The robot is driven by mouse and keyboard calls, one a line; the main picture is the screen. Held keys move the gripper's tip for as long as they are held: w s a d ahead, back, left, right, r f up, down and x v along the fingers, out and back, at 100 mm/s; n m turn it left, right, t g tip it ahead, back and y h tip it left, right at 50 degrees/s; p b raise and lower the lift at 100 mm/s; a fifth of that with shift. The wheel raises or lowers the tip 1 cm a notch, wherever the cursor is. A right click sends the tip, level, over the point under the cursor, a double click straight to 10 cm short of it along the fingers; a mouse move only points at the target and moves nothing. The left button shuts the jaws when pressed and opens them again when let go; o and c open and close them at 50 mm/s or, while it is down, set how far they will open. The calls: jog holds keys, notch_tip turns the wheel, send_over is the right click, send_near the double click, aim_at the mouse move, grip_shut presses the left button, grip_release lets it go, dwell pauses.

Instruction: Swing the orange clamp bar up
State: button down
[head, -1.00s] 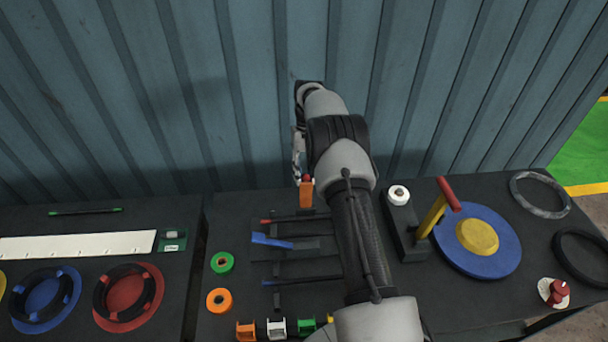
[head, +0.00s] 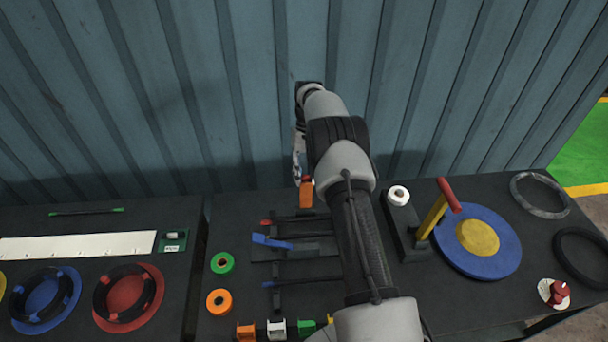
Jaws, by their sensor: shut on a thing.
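The orange clamp bar (head: 306,195) stands raised at the far end of the dark clamp rack, seen close to end-on. My gripper (head: 304,177) is at its upper end, with the jaws mostly hidden behind my arm. It is shut on the orange bar. In the same rack, a blue bar (head: 271,241) sticks out to the left in the middle. A small red end (head: 266,222) lies behind it and another blue end (head: 269,284) in front, both low. The right side of the rack is hidden by my arm.
A green ring (head: 222,263) and an orange ring (head: 219,302) lie left of the rack. Right of my arm are a white roll (head: 398,195), a red-tipped yellow lever (head: 435,211) and a blue disc (head: 500,245). A ribbed wall (head: 230,100) stands close behind.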

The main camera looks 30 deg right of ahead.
jog(key=shift+s+d+f, duration=0.1)
jog(key=shift+d+f, duration=0.1)
jog(key=shift+f, duration=0.15)
jog(key=c, duration=1.7)
grip_release()
jog(key=shift+o, duration=0.7)
jog(key=shift+d, duration=0.15)
jog(key=shift+o, duration=1)
jog(key=shift+r, duration=0.1)
jog(key=shift+r, duration=0.1)
notch_tip(320, 180, up, 10)
